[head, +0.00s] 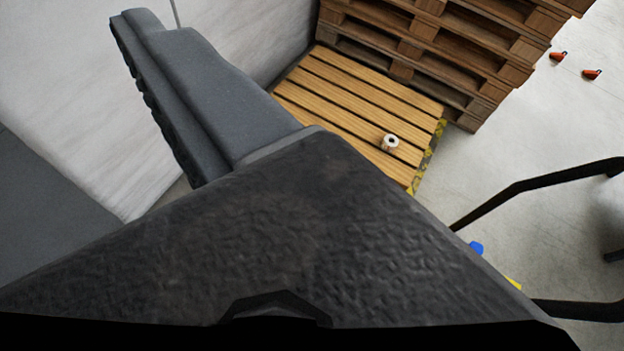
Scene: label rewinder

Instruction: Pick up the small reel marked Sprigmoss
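A small white reel (390,142) with a dark core sits on a light wooden pallet (330,88), near its right edge. Any marking on the reel is too small to read, so I cannot tell whether it says Sprigmoss. Nothing touches the reel. A large dark textured part, which looks like mine, fills the lower middle of the view and hides the nearest part of the pallet. A grey ridged piece reaches up to the left behind it. I cannot make out a pair of fingertips.
A stack of brown pallets (450,40) stands behind the light pallet. Yellow and black marking runs along its right edge. Black bent bars (540,188) stand at the right. Two small orange objects (592,74) lie on the pale floor. A white surface (60,90) borders the left.

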